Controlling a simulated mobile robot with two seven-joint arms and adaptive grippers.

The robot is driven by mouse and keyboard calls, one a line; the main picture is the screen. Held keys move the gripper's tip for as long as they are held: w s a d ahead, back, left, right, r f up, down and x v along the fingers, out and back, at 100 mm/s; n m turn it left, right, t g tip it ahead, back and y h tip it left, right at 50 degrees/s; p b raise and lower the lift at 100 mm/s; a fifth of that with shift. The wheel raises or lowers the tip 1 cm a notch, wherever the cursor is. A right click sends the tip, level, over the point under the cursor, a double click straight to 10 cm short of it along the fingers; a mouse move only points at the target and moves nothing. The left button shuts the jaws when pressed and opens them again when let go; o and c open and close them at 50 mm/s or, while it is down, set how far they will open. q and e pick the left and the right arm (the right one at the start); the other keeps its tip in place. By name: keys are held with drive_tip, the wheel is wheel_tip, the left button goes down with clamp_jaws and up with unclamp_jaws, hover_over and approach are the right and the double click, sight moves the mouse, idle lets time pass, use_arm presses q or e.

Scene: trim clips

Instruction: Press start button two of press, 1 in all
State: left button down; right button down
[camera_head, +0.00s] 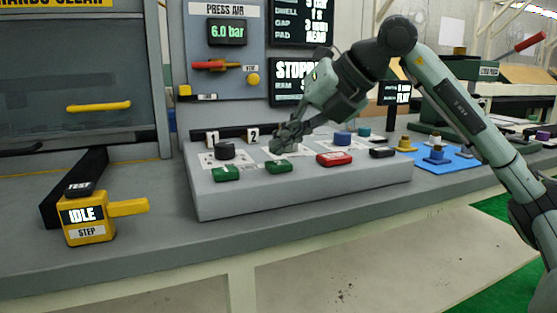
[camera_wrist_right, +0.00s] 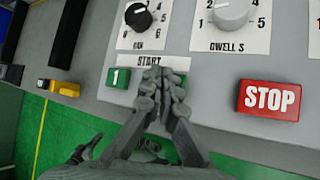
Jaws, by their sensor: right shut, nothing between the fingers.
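The press control panel (camera_head: 300,196) is a grey sloped box on the bench. Start button two (camera_head: 278,167) is a green block on its front edge, between green start button one (camera_head: 226,173) and the red stop button (camera_head: 334,159). My right gripper (camera_head: 278,148) is shut and empty, its fingertips just above and behind button two in the head view.
The stop button (camera_wrist_right: 269,99) is to the right of the fingers. A black knob (camera_wrist_right: 138,17) and a grey dwell knob (camera_wrist_right: 232,12) stand behind the buttons. A yellow box reading IDLE (camera_head: 83,235) is at the left. A blue mat (camera_head: 428,164) with small parts lies right.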

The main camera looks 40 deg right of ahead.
sight(283, 163)
wheel_tip(283, 163, up, 5)
drive_tip(key=p, duration=0.5)
idle(0.8)
